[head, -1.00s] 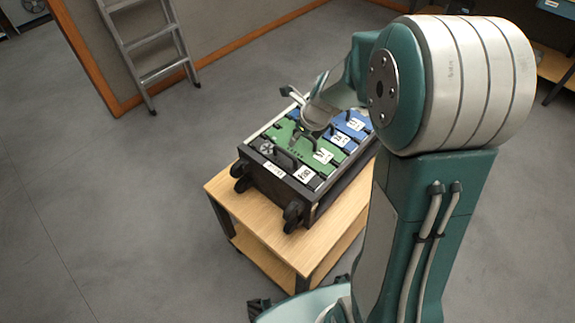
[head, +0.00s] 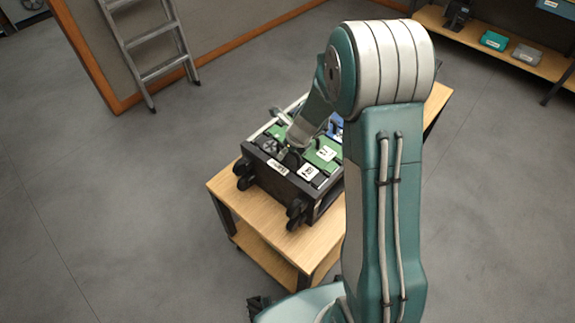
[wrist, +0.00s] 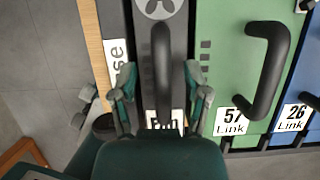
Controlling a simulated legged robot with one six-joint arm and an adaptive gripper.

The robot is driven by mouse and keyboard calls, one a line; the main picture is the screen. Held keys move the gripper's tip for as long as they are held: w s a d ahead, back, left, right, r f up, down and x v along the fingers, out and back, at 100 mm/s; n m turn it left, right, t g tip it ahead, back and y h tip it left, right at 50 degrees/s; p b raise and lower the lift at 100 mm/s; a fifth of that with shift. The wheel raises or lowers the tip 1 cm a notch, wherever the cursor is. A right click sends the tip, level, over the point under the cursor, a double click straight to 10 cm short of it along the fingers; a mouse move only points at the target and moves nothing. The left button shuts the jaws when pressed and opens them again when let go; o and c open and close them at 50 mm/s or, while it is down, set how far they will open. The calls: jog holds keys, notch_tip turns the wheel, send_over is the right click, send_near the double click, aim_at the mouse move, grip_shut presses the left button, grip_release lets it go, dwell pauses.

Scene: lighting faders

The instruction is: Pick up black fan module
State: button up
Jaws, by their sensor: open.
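The black fan module (head: 269,146) sits in the end slot of a dark case, with a round fan grille and a white label. In the wrist view the module (wrist: 178,50) runs down the middle, its black loop handle (wrist: 162,65) standing up from it. My gripper (wrist: 160,78) is open, with one finger on each side of the handle and gaps between. Its body hides the lower end of the module and part of the label. In the head view my gripper (head: 289,155) is small, over the module and partly hidden by the forearm.
A green module (wrist: 228,60) labelled 57 with its own handle sits right beside the fan module, then a blue one (wrist: 300,82) labelled 26. The case (head: 262,178) stands on a wooden table (head: 240,212). A ladder (head: 150,50) leans behind.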

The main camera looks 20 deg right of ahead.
jog(key=shift+d, duration=0.2)
grip_shut()
jog(key=shift+r, duration=0.1)
jog(key=shift+w+r, duration=0.1)
jog(key=shift+r, duration=0.2)
notch_tip(320, 180, up, 15)
dwell(0.7)
jog(key=shift+a+r, duration=0.1)
